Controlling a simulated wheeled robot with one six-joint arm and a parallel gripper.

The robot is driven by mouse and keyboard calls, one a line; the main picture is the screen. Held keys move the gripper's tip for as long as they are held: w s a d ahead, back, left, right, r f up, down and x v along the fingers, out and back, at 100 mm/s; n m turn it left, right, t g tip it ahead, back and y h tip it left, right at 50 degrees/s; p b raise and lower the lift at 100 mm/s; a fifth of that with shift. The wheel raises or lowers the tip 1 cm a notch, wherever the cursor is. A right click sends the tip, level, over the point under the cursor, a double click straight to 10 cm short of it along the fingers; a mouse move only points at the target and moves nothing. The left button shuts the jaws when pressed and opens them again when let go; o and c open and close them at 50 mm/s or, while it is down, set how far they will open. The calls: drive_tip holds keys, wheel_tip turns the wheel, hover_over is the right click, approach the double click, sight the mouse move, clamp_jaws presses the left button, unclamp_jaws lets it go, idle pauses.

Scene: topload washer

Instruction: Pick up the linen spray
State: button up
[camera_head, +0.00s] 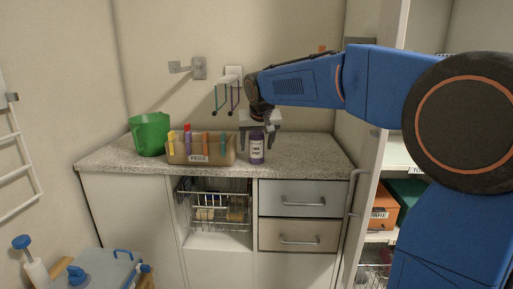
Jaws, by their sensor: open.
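The linen spray is most likely the small dark purple bottle (257,147) with a pale label, standing upright on the speckled counter; its label is too small to read surely. My gripper (258,128) is above the bottle, pointing down, with its fingers apart around the bottle's top. I cannot tell whether a finger touches the bottle. The bottle's top is partly hidden by the gripper.
A tan box (200,158) with several coloured items stands close to the bottle's left. The counter (310,155) is clear to the right. An open cabinet door (368,200) stands at the right.

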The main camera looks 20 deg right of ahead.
drive_tip(key=shift+w+f, duration=0.25)
drive_tip(key=shift+f, duration=0.2)
drive_tip(key=shift+c, duration=0.6)
drive_tip(key=c, duration=1.2)
drive_tip(key=shift+o, duration=0.2)
drive_tip(key=shift+r, duration=0.1)
